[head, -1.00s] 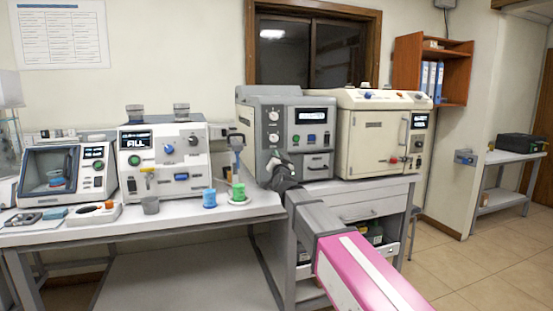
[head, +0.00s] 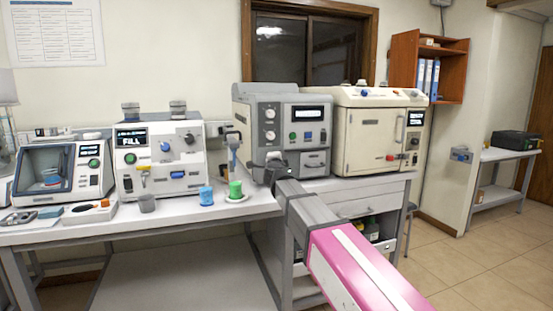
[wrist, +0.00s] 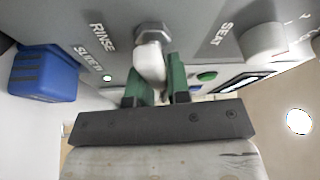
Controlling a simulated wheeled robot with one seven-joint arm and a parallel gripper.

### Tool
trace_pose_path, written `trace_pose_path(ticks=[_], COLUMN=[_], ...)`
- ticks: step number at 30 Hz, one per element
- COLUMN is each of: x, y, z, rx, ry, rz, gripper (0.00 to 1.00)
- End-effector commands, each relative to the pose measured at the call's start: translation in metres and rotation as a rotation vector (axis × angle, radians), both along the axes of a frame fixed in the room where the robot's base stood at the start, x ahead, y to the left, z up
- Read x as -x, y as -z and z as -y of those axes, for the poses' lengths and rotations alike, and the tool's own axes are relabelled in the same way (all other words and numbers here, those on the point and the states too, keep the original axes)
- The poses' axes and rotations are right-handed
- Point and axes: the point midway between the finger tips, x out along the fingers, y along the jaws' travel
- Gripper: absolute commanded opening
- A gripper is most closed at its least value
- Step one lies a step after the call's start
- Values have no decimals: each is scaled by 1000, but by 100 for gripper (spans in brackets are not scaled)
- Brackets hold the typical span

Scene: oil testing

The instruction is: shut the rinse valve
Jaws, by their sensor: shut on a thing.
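The rinse valve (wrist: 150,58) shows in the wrist view as a pale lever below a hex-shaped fitting, beside the RINSE label on a grey panel. My gripper (wrist: 160,80) has green fingers on both sides of this lever and is shut on it. The fingers hide the lever's lower end. In the head view my gripper (head: 275,160) is at the lower left front of the grey machine (head: 266,98); the valve is too small and covered to make out there.
A blue block (wrist: 45,72) sits left of the fingers in the wrist view. A knob (wrist: 262,42) by the SEAT label and a green button (wrist: 207,77) are to the right. Blue (head: 206,196) and green (head: 235,189) cups stand on the bench left of my arm.

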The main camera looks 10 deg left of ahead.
Motion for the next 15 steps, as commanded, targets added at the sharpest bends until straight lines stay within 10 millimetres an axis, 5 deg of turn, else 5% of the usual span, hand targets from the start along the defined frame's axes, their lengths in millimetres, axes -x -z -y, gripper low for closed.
trace_pose_path(ticks=[15], x=[0], y=[5], z=[1], rx=[-183], ry=[1], rz=[-113], gripper=[0])
